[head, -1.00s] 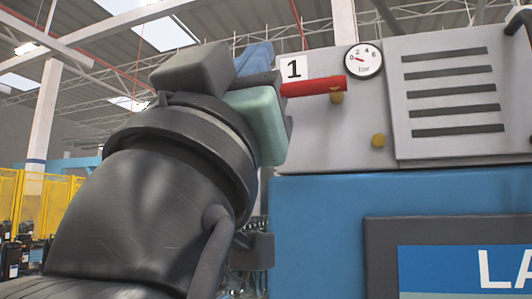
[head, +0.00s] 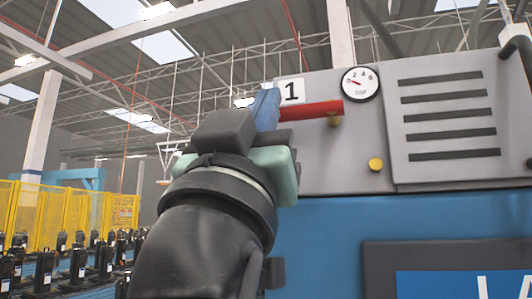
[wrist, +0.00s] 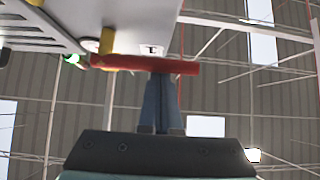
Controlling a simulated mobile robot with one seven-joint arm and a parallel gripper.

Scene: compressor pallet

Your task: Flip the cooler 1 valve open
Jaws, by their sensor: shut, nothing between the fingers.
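The cooler 1 valve has a red lever (head: 312,110) lying about level, its free end to the left, with a brass body (head: 334,119) at its right end. It sits on the grey panel beside the "1" label (head: 291,91). My gripper (head: 267,98), with blue fingers, is shut and empty at the lever's free end. In the wrist view the lever (wrist: 140,65) crosses just past my shut fingertips (wrist: 160,82), and the brass body (wrist: 106,42) is at upper left. I cannot tell whether the fingers touch the lever. The lever's left tip is partly hidden in the head view.
A pressure gauge (head: 360,83), a brass knob (head: 376,164) and a vent grille (head: 447,115) are on the grey panel (head: 350,178). A blue housing (head: 320,225) is below. Yellow fencing (head: 60,215) stands far off to the left, with open air above it.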

